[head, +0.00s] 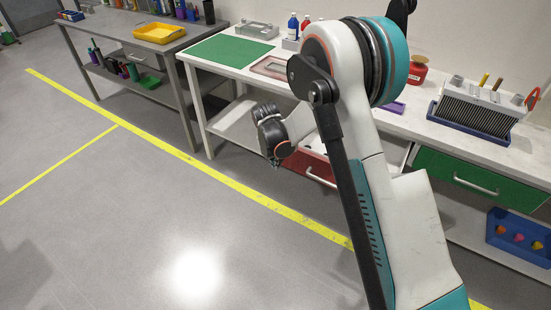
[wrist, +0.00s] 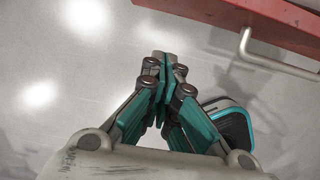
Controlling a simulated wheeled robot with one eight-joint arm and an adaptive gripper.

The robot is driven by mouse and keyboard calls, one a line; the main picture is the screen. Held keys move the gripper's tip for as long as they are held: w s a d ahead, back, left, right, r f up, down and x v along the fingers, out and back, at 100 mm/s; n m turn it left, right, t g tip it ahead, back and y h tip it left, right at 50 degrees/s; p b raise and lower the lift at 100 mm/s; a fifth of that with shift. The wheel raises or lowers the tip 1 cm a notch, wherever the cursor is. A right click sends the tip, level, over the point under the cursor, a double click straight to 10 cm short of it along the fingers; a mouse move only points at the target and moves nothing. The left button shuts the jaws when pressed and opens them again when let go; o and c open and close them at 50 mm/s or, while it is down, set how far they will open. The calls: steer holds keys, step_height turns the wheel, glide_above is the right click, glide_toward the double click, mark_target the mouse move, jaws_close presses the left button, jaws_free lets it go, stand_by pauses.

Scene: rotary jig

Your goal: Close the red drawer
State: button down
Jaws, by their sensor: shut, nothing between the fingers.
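The red drawer (head: 309,166) is in the white workbench in the head view, partly hidden behind my arm. It stands out from under the bench top, with a grey bar handle on its front. In the wrist view the top edge of the red drawer (wrist: 245,15) and its handle (wrist: 270,62) show at the upper right. My gripper (wrist: 165,60) is shut and empty, in front of the drawer and apart from it. In the head view my gripper (head: 275,160) is small and partly turned away, to the left of the drawer front.
A green drawer (head: 468,175) is to the right in the same bench. A blue bin (head: 518,238) with coloured pieces is on the lower shelf. The bench top (head: 408,122) holds a green mat, bottles and a tool rack. The floor (head: 150,200) in front is clear.

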steer(key=shift+w+d+f+b, duration=0.6)
steer(key=shift+w+d+f, duration=0.2)
steer(key=shift+w, duration=0.2)
steer(key=shift+w+d+f+b, duration=0.65)
steer(key=shift+w+f, duration=0.1)
steer(key=shift+w, duration=0.2)
steer(key=shift+w, duration=0.1)
